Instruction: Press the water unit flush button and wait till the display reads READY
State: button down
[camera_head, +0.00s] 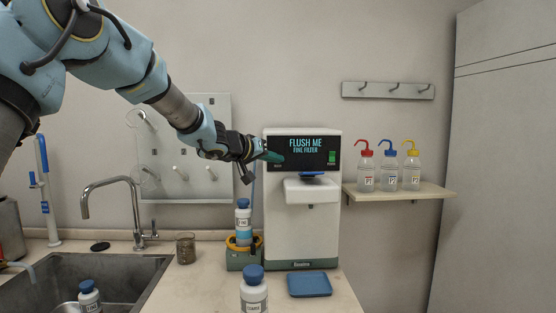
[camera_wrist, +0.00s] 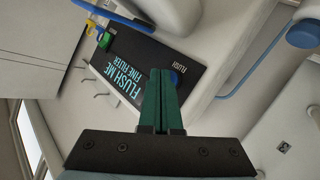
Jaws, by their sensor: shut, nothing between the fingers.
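The water unit (camera_head: 303,228) is a white box on the counter. Its black display panel (camera_head: 320,155) reads "FLUSH ME FINE FILTER"; it also shows, turned, in the wrist view (camera_wrist: 140,75). In the wrist view the fingertips (camera_wrist: 162,72) overlap the button's edge. I cannot tell whether they touch it.
A blue tray (camera_head: 310,284) lies before the unit. A blue-capped bottle stands in a green holder (camera_head: 243,260) to its left, another (camera_head: 254,292) in front. Wash bottles stand on the right shelf (camera_head: 400,191). The sink (camera_head: 110,285) and tap (camera_head: 137,210) are at left.

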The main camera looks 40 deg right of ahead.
jog(key=shift+w+d, duration=0.15)
dwell(0.7)
jog(key=shift+s+a, duration=0.6)
jog(key=shift+s, duration=0.05)
jog(key=shift+s+a+b, duration=0.3)
jog(key=shift+s+a, duration=0.5)
jog(key=shift+s, duration=0.2)
jog(key=shift+s+a+b, duration=0.3)
jog(key=shift+s+a, duration=0.45)
jog(key=shift+s, duration=0.2)
jog(key=shift+w, duration=0.1)
